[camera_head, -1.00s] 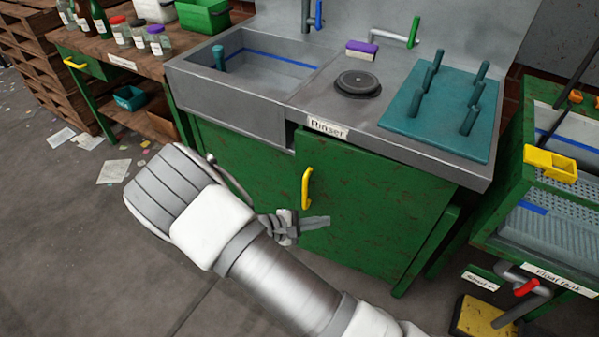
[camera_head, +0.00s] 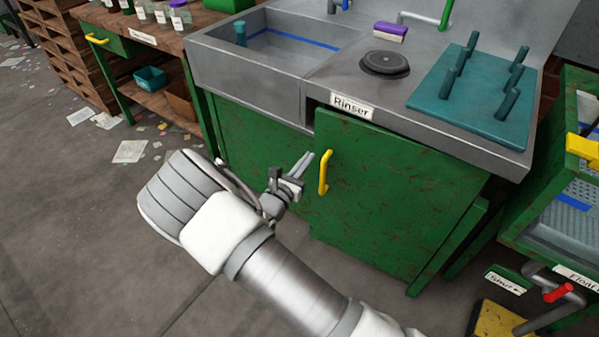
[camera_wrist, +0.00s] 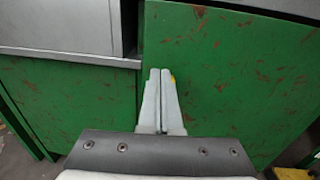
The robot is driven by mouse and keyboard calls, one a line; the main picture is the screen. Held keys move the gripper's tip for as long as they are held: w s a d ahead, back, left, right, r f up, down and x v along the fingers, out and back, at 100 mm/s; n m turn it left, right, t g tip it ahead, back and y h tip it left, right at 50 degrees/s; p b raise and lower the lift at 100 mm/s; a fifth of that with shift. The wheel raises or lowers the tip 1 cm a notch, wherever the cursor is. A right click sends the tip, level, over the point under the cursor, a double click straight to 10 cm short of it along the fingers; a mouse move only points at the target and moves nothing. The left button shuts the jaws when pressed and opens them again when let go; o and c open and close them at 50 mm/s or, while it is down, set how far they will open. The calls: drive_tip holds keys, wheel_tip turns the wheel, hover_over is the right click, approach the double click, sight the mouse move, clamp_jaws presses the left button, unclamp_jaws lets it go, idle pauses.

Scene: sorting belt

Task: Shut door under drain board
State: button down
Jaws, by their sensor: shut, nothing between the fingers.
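The green door (camera_head: 390,205) under the teal drain board (camera_head: 470,92) stands ajar. Its left edge, near the yellow handle (camera_head: 324,172), juts out from the cabinet, with a dark gap at the top left. My gripper (camera_head: 304,163) is shut and empty, just left of the handle by the door's left edge. In the wrist view the closed fingertips (camera_wrist: 160,72) point at the door's edge, and the door (camera_wrist: 230,80) fills the right side. A speck of the yellow handle shows beside the fingers. Whether they touch the door I cannot tell.
A grey sink (camera_head: 270,55) and a fixed green panel (camera_head: 250,145) lie left of the door. A green float tank stand (camera_head: 560,180) and a yellow pedal (camera_head: 495,318) are at the right. The floor left of my arm is mostly clear, with scattered papers.

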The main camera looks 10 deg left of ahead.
sight(324, 138)
drive_tip(key=b+x, duration=0.1)
drive_tip(key=x, duration=0.5)
drive_tip(key=shift+f+b, duration=0.2)
drive_tip(key=shift+b, duration=0.1)
drive_tip(key=shift+w+d+r, duration=0.15)
drive_tip(key=shift+w+d, duration=0.05)
drive_tip(key=shift+w, duration=0.45)
